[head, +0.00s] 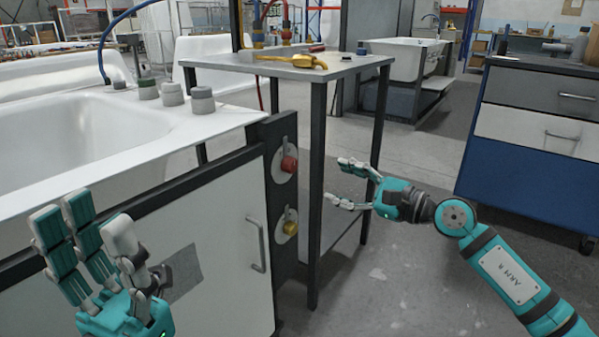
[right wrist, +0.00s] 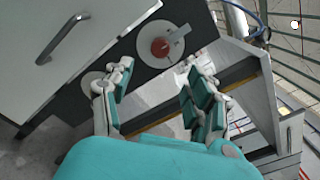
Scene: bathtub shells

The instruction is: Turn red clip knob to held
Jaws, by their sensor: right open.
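The red clip knob (head: 289,163) sits on a round pale plate on the dark end panel of the tub stand. It also shows in the right wrist view (right wrist: 162,47), with a grey clip or pointer reaching to its upper right. A yellow knob (head: 290,222) is on a lower plate of the same panel. My right gripper (head: 336,181) is open and empty, to the right of the red knob and apart from it, fingers toward the panel. In the right wrist view the knob lies beyond the gap between the fingertips (right wrist: 157,66). My left gripper (head: 90,215) is open and empty, fingers up.
A small metal table (head: 230,62) with yellow tools stands behind the panel; its front leg (head: 317,190) rises between the panel and my right gripper. A white cabinet door (head: 215,255) with a handle is left of the panel.

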